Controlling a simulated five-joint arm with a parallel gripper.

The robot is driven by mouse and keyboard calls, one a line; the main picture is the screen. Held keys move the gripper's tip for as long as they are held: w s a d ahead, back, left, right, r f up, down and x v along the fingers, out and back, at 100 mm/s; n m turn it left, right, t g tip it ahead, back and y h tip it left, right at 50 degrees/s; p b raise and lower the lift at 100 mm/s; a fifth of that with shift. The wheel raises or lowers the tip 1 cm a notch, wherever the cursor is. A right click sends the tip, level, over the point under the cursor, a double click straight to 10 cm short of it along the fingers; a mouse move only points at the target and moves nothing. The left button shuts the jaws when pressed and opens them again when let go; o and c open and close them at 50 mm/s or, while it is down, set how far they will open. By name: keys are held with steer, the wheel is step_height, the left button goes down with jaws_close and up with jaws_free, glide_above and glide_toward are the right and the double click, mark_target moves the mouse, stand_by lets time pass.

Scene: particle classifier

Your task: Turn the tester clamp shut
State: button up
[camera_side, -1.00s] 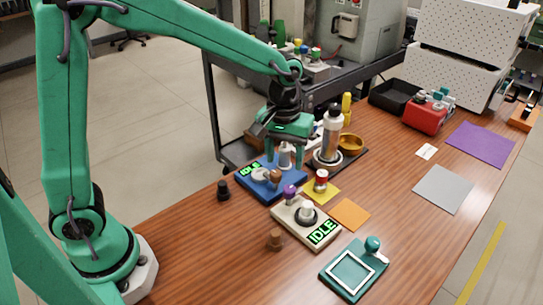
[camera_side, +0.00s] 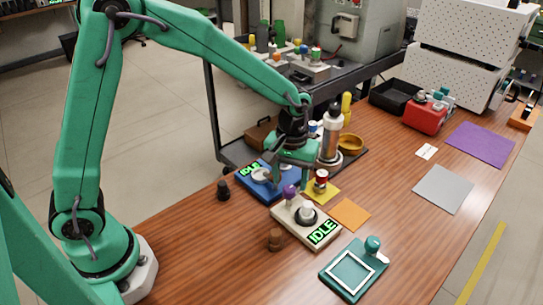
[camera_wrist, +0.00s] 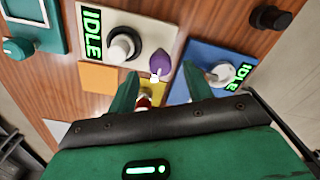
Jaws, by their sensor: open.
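Two testers each show a green IDLE display: a beige one (camera_side: 283,214) and a blue one (camera_side: 253,187). The beige one carries a white knob in a dark ring (camera_side: 306,212) and a purple handle (camera_side: 289,192) at its far end, probably the clamp handle; I cannot tell which clamp is meant. My gripper (camera_side: 292,184) is open and empty, pointing down between the two testers just beyond the purple handle. In the wrist view the purple handle (camera_wrist: 160,62) shows ahead of the gap between the fingers (camera_wrist: 162,88). Part of the blue tester is hidden by my gripper.
A red-and-white piece (camera_side: 321,178) stands on a yellow square close to the gripper's right. A steel bottle (camera_side: 330,135) stands behind. A teal frame (camera_side: 353,270) is in front; the right-hand tabletop is mostly clear.

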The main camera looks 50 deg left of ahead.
mark_target(289, 188)
steer(key=shift+f, duration=1.6)
steer(key=shift+c, duration=0.2)
steer(key=c, duration=0.9)
